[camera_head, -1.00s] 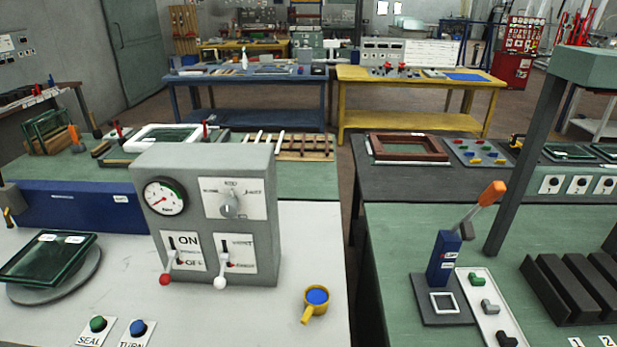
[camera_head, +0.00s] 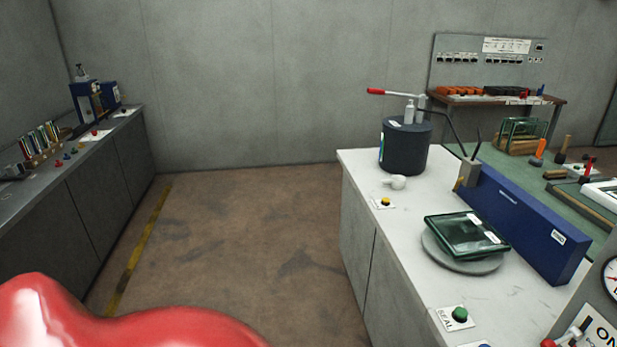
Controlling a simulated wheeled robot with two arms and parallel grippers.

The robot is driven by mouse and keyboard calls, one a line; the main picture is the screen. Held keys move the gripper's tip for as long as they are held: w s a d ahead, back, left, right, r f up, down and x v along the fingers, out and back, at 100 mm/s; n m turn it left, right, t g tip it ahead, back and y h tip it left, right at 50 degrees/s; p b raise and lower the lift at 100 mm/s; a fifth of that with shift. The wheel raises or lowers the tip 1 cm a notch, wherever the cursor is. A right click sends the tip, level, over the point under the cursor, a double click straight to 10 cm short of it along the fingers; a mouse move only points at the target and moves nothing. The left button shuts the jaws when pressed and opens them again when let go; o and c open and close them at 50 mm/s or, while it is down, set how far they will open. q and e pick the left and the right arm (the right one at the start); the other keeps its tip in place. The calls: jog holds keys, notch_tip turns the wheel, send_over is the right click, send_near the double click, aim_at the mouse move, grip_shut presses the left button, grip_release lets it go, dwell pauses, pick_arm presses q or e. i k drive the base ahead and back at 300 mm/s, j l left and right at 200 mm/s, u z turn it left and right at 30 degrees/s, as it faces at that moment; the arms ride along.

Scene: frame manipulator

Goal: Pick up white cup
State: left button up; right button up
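A small white cup (camera_head: 395,182) sits on the white worktop (camera_head: 405,247) at the right, just in front of a dark cylindrical machine (camera_head: 405,150). It looks low and small, with a part sticking out to its left side. Neither of my grippers shows in the head view. A glossy red rounded shape (camera_head: 120,318) fills the lower left corner, close to the camera; it may be part of me.
Near the cup are a yellow button (camera_head: 385,202), a long blue box (camera_head: 520,222) and a glass panel on a round grey plate (camera_head: 455,262). A dark counter (camera_head: 95,200) runs along the left wall. Open brown floor (camera_head: 240,245) lies between counter and worktop.

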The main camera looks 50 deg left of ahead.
aim_at(393, 183)
jog(key=u, duration=1.15)
jog(key=i+j+z, duration=0.1)
jog(key=i+j, duration=0.35)
jog(key=i, duration=0.05)
